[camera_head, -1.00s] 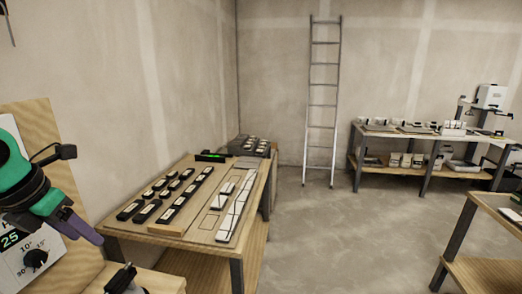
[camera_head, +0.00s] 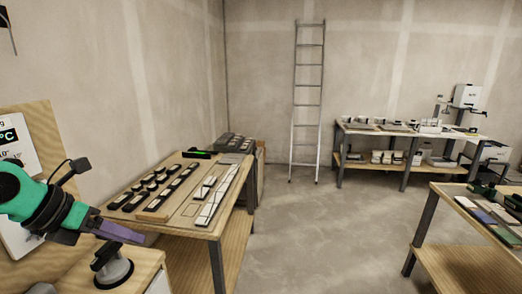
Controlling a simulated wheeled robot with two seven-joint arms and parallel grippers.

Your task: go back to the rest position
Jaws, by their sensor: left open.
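My left gripper (camera_head: 125,233), with purple fingers on a green and black arm, reaches in from the left in the head view. It is open, and nothing shows between its fingers. It hangs just above and behind a black-handled device with a round grey base (camera_head: 112,270), which stands on a small wooden bench (camera_head: 145,277) at the lower left. I cannot tell whether they touch. My right gripper is not in view.
A wooden worktable (camera_head: 215,231) holds rows of dark blocks (camera_head: 150,186) and white tile strips (camera_head: 218,196). Another table (camera_head: 447,216) stands at the right with dark green items. A ladder (camera_head: 307,100) leans on the back wall near a shelf bench (camera_head: 385,165). The middle floor is clear.

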